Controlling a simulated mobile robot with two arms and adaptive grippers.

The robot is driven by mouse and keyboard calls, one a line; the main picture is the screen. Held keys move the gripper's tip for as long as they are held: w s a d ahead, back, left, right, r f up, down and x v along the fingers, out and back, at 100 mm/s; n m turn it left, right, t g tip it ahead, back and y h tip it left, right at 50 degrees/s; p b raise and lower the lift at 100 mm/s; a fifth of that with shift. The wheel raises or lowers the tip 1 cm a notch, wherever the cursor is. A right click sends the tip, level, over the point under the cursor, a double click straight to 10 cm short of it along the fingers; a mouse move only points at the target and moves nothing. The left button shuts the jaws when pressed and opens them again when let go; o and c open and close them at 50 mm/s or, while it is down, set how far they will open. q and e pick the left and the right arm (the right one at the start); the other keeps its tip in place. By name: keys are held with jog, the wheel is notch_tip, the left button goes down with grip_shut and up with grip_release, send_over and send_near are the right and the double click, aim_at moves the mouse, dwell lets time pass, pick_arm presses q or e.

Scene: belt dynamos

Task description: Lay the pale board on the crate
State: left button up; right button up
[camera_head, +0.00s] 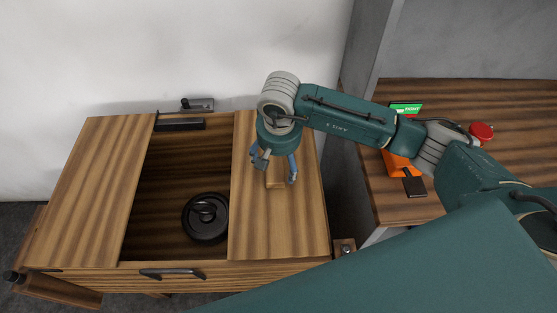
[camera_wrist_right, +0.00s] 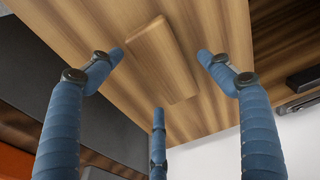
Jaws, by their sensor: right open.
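A small pale wooden board (camera_head: 276,182) lies flat on the right top panel of a wooden crate-like cabinet (camera_head: 85,200). In the right wrist view the pale board (camera_wrist_right: 163,60) shows whole as a light, oblong block on the striped panel. My right gripper (camera_head: 275,170) is over the board, pointing down, with its blue fingers spread open around it and nothing held. In the wrist view the fingers stand apart from the board. No separate crate can be told apart. My left gripper is not in view.
The cabinet's open middle holds a black round lidded item (camera_head: 205,217). A dark handle (camera_head: 172,273) is on its front edge. At right, a table (camera_head: 400,205) bears an orange item (camera_head: 398,165), a green sign (camera_head: 406,109) and a red button (camera_head: 481,131). The left panel is clear.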

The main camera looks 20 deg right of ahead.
notch_tip(320, 180, up, 12)
jog(key=s, duration=0.1)
jog(key=shift+s+a+f, duration=0.25)
jog(key=shift+s, duration=0.05)
